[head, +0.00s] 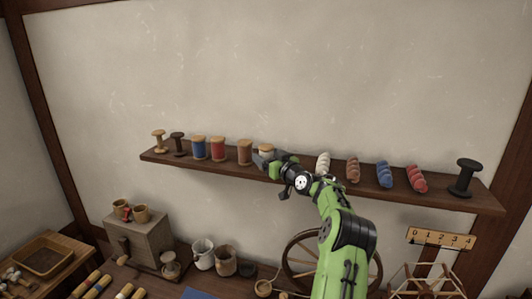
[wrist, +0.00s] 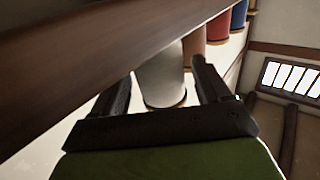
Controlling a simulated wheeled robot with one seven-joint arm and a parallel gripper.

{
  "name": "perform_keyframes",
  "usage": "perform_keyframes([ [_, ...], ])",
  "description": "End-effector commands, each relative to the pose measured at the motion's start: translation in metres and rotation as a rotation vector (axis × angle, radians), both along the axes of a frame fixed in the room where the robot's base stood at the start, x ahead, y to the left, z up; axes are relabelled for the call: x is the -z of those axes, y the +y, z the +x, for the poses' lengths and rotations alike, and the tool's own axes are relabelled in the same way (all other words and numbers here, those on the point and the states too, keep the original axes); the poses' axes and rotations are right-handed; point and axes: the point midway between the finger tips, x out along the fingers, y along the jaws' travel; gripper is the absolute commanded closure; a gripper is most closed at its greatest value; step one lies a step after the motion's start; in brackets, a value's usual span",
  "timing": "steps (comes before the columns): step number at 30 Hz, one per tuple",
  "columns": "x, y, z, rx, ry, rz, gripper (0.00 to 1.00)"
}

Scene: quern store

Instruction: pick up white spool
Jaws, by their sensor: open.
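The white spool stands upright on the wall shelf. In the head view its tan top (head: 266,147) shows, and my gripper hides most of its body. In the wrist view the white spool (wrist: 160,80) sits between the two dark fingers, its white side facing me. My gripper (head: 261,159) is open at the shelf, with one finger to each side of the spool in the wrist view (wrist: 164,70). I cannot tell whether either finger touches it.
The shelf (head: 440,197) also holds a brown spool (head: 244,152) close by on the left, then a red spool (head: 218,149) and a blue spool (head: 198,148). Twisted yarn skeins (head: 384,174) and a black spool (head: 465,178) stand to the right. A spinning wheel (head: 300,262) is below.

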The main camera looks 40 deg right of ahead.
Motion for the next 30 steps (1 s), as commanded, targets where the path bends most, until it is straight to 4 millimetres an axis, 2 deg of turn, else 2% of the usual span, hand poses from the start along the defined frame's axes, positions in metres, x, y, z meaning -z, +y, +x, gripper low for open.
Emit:
perform_keyframes([
  [5,0.002,0.000,0.000,0.000,0.000,0.000,0.24],
  [17,0.002,0.000,0.000,0.000,0.000,0.000,0.84],
  [25,-0.004,0.000,0.000,0.000,-0.002,-0.004,0.85],
  [30,-0.043,0.000,0.000,0.000,-0.004,-0.007,0.85],
])
